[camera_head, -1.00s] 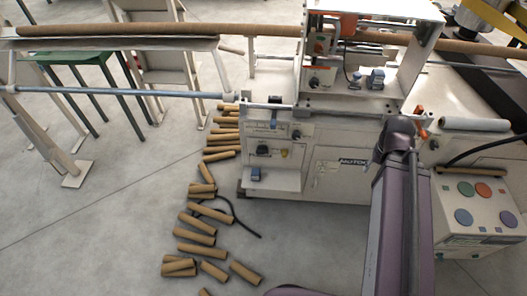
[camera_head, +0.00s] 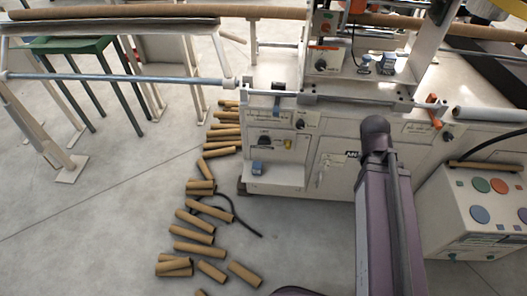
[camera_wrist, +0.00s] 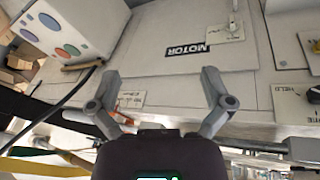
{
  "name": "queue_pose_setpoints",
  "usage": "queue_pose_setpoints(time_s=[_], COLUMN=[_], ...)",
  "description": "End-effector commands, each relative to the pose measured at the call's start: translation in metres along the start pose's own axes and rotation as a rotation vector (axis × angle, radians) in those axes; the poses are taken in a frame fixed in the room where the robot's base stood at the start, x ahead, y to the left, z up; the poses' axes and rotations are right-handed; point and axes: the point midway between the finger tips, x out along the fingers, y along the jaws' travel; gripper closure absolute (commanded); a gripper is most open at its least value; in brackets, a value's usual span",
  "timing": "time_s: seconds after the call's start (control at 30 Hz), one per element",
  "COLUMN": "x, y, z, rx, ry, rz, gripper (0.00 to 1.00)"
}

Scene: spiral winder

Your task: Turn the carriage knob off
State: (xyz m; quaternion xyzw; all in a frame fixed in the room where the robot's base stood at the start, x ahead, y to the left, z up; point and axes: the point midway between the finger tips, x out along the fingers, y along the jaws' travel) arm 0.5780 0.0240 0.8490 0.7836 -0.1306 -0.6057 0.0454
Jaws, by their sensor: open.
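The winder's upper carriage housing holds a dark round knob (camera_head: 322,64) below an orange part. Another dark knob (camera_head: 300,122) and a knob on a lower panel (camera_head: 265,140) are on the machine's front. I cannot tell from the labels which is the carriage knob. In the wrist view a dark knob (camera_wrist: 314,95) is cut by the right edge, beside a label. My gripper (camera_wrist: 162,75) is open and empty, its fingers spread in front of the white panel with the MOTOR label (camera_wrist: 187,49). It touches no knob that I can see. The head view does not show the gripper.
A sloped box with coloured round buttons (camera_head: 480,215) stands at the right; it also shows in the wrist view (camera_wrist: 60,30). Several cardboard tubes (camera_head: 195,220) lie on the floor left of the machine. A long tube (camera_head: 130,15) crosses the back.

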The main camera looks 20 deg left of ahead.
Motion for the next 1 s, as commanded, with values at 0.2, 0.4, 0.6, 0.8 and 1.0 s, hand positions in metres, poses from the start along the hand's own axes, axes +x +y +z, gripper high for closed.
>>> queue_pose_setpoints(time_s=[0.2,0.4,0.6,0.8,1.0], x=[0.039,0.06,0.077,0.09,0.1], y=[-0.033,-0.063,-0.096,-0.134,-0.175], z=[-0.005,-0.011,-0.015,-0.017,-0.014], rx=[0.037,0.067,0.088,0.101,0.104], ry=[0.148,0.294,0.445,0.598,0.746], rz=[0.068,0.103,0.113,0.096,0.054], gripper=[0.0,0.0,0.0,0.0,0.0])
